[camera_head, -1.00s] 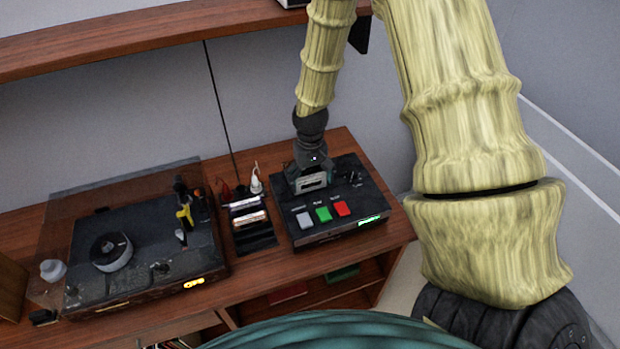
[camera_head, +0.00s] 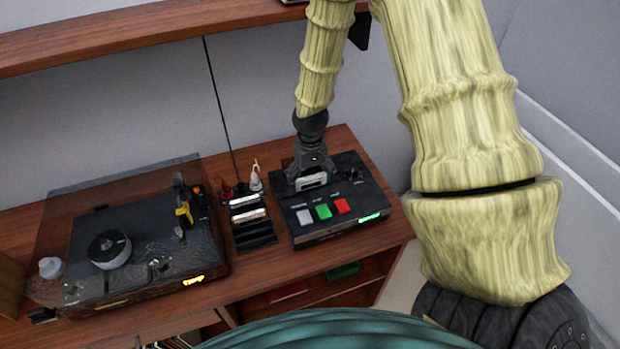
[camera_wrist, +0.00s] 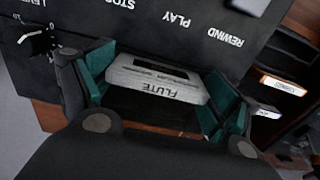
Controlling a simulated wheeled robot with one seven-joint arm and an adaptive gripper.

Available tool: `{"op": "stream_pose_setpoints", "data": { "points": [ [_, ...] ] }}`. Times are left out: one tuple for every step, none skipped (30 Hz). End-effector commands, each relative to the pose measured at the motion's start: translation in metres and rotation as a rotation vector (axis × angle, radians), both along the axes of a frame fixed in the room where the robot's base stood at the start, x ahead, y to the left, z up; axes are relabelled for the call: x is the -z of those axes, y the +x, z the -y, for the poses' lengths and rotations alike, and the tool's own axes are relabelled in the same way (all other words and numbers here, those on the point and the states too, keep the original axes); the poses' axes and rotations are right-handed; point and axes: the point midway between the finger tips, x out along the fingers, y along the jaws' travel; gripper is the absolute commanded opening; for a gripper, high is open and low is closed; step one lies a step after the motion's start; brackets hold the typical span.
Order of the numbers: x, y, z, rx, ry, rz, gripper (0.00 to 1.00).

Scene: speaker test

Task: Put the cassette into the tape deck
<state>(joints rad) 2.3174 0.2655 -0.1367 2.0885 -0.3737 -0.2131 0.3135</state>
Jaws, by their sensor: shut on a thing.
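A pale grey cassette (camera_wrist: 155,80) labelled FLUTE sits between the teal finger pads of my gripper (camera_wrist: 155,95) in the wrist view. In the head view my gripper (camera_head: 310,174) is shut on the cassette (camera_head: 312,181) and points down over the rear left part of the tape deck (camera_head: 350,215). The deck is black, with a grey, a green and a red button and a green lit display. The cassette looks low at the deck's top, but I cannot tell whether any of it is inside the slot, as the slot is hidden.
A rack (camera_head: 258,241) with other cassettes stands left of the deck. A turntable (camera_head: 130,240) with a clear lid is farther left. A white plug-like item (camera_head: 256,178) stands behind the rack. A shelf (camera_head: 150,42) runs above.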

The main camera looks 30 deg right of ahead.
Motion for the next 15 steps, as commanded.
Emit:
{"op": "stream_pose_setpoints", "data": {
  "points": [
    [0.0012, 0.0001, 0.0, 0.0, 0.0, 0.0, 0.61],
    [0.0017, 0.0001, 0.0, 0.0, 0.0, 0.0, 0.61],
    [0.0023, 0.0, 0.0, 0.0, 0.0, 0.0, 0.61],
    [0.0027, 0.0001, 0.0, 0.0, 0.0, 0.0, 0.61],
    [0.0032, 0.0001, -0.0001, 0.0, 0.0, 0.0, 0.61],
    [0.0038, 0.0001, -0.0001, 0.0, 0.0, 0.0, 0.61],
    [0.0042, 0.0001, 0.0, 0.0, 0.0, 0.0, 0.61],
    [0.0046, 0.0001, -0.0001, 0.0, 0.0, 0.0, 0.61],
    [0.0052, 0.0001, 0.0, 0.0, 0.0, 0.0, 0.61],
    [0.0057, 0.0001, -0.0001, 0.0, 0.0, 0.0, 0.61],
    [0.0061, 0.0001, -0.0001, 0.0, 0.0, 0.0, 0.61],
    [0.0067, 0.0001, -0.0001, 0.0, 0.0, 0.0, 0.61],
    [0.0071, 0.0001, -0.0001, 0.0, 0.0, 0.0, 0.61],
    [0.0076, 0.0001, -0.0001, 0.0, 0.0, 0.0, 0.61],
    [0.0081, 0.0001, -0.0001, 0.0, 0.0, 0.0, 0.61]
  ]
}}
